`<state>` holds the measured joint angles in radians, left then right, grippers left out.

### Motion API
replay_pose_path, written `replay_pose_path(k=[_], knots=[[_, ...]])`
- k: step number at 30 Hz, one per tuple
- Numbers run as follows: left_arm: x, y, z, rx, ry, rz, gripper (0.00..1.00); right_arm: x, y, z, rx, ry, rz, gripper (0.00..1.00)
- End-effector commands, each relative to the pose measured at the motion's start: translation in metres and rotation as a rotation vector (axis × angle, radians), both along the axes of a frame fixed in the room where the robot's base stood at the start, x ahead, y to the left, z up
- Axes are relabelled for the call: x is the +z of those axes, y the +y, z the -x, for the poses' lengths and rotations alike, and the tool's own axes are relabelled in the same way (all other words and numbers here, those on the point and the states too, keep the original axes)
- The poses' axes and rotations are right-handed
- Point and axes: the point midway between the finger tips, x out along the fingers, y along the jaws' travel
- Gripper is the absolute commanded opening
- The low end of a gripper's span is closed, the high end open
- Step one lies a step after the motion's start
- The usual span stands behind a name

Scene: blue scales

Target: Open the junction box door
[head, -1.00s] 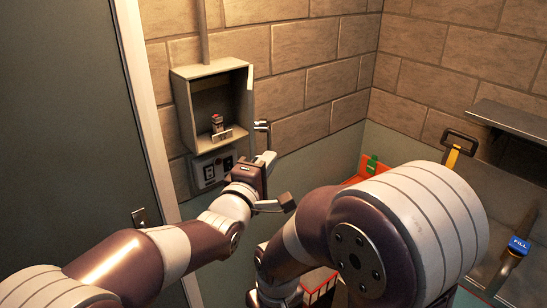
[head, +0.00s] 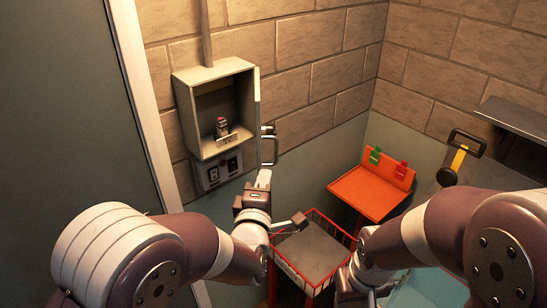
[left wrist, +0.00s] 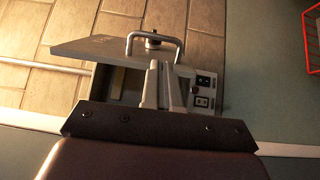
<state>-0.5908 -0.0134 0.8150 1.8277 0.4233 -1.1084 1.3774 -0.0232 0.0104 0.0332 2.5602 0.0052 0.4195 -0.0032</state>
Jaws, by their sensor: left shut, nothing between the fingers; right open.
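The grey junction box (head: 192,112) is on the brick wall in the head view. Its door (head: 257,108) stands open at the right side, seen nearly edge-on, and the inside with a small red-topped switch (head: 221,127) shows. The door's metal handle (head: 272,147) sticks out to the right. My left gripper (head: 264,178) is shut and empty just below the handle. In the left wrist view its fingers (left wrist: 164,85) are together in front of the door panel (left wrist: 98,49), close by the handle (left wrist: 155,36); contact cannot be told. My right gripper's fingers are out of view.
A panel with switches (head: 218,169) is below the box. A red wire basket (head: 317,215) stands right of my left gripper, and an orange table (head: 366,194) with green and red tags stands behind it. A metal shelf (head: 520,113) and a yellow-black lever (head: 459,158) are at the right.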

Motion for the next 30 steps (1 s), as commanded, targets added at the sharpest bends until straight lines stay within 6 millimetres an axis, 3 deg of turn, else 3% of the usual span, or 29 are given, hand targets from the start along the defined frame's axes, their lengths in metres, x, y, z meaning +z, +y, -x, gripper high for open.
replay_pose_path(k=[3, 9, 22, 26, 30], knots=[[0.005, -0.005, -0.023, 0.001, 0.002, 0.0, 0.0, 0.017, 0.0, 0.0, 0.0, 0.0, 0.0, 0.43], [0.003, -0.011, -0.048, -0.001, 0.002, 0.001, 0.0, 0.027, 0.0, 0.0, 0.0, 0.0, 0.0, 0.43], [0.0, -0.013, -0.055, -0.002, 0.0, 0.001, 0.0, 0.027, 0.0, 0.0, 0.0, 0.0, 0.0, 0.43], [-0.008, -0.026, -0.057, -0.004, -0.004, 0.003, 0.0, 0.005, 0.0, 0.0, 0.0, 0.0, 0.0, 0.43], [-0.011, -0.056, -0.062, -0.005, -0.004, 0.005, 0.0, -0.031, 0.0, 0.0, 0.0, 0.001, 0.0, 0.43]])
